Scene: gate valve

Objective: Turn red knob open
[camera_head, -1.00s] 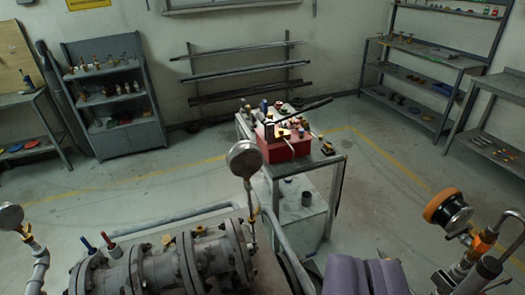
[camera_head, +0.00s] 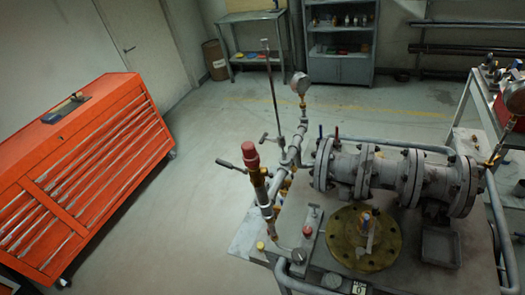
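A red-capped valve (camera_head: 251,162) stands upright on the pipework near the middle of the view, with a dark side lever (camera_head: 230,166). A smaller red knob (camera_head: 307,231) sits low on a fitting at the left of the valve bench. I cannot tell which of these is the task's red knob, nor whether it is open or closed. The grey flanged gate valve body (camera_head: 390,176) lies across the bench. A brass flange (camera_head: 363,237) with an upright stem lies in front of it. My gripper does not show in this view.
An orange tool chest (camera_head: 85,170) stands at the left. The floor between it and the bench is clear. A pressure gauge (camera_head: 300,84) rises behind the pipes. A grey tray (camera_head: 440,247) lies on the bench, and a cart (camera_head: 480,85) stands at the right.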

